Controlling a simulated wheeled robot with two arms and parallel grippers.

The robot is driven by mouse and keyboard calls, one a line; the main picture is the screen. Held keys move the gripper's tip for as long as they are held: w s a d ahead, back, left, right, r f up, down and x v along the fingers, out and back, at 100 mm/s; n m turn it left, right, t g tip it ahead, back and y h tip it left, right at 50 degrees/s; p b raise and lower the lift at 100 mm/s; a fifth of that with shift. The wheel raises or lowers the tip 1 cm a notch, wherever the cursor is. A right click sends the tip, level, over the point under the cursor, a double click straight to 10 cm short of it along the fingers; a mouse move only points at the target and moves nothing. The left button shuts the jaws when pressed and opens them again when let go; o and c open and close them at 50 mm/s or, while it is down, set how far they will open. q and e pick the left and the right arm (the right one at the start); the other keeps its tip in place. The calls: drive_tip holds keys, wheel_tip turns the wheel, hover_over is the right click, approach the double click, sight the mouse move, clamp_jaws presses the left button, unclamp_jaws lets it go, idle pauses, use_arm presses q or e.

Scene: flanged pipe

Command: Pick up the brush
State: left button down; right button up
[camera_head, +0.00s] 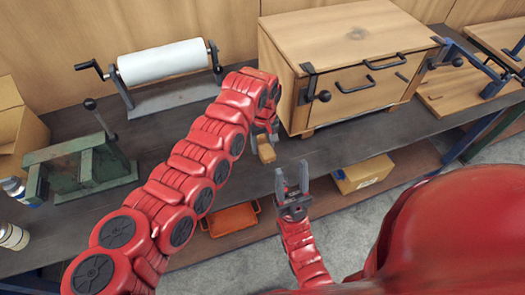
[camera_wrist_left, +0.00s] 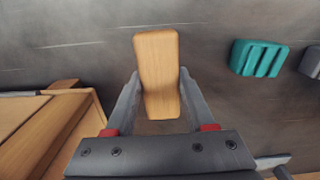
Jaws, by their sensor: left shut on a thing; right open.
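The brush shows as a light wooden block (camera_wrist_left: 158,62) in the left wrist view, between the two fingers of my left gripper (camera_wrist_left: 160,88). My left gripper is shut on it. In the head view the block (camera_head: 266,153) is small and sits just below my left gripper (camera_head: 267,137), near the front edge of the workbench. No bristles can be seen. I cannot tell whether the block touches the bench. My right gripper (camera_head: 291,174) is open and empty, lower down in front of the bench edge.
A wooden chest (camera_head: 345,60) stands close behind my left gripper. A white roll on a stand (camera_head: 163,61) and a green vise (camera_head: 80,165) are to the left. A teal block (camera_wrist_left: 258,58) lies near the brush. Below are an orange tray (camera_head: 231,219) and a cardboard box (camera_head: 363,174).

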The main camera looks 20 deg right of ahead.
use_arm(q)
drive_tip(key=s+d+r+b, duration=0.1)
drive_tip(key=s+d+b, duration=0.3)
drive_tip(key=s+d, duration=0.5)
drive_tip(key=s, duration=0.3)
drive_tip(key=shift+s+d+b, duration=0.25)
drive_tip(key=shift+s+b, duration=0.1)
drive_tip(key=shift+s, duration=0.05)
drive_tip(key=shift+r, duration=0.1)
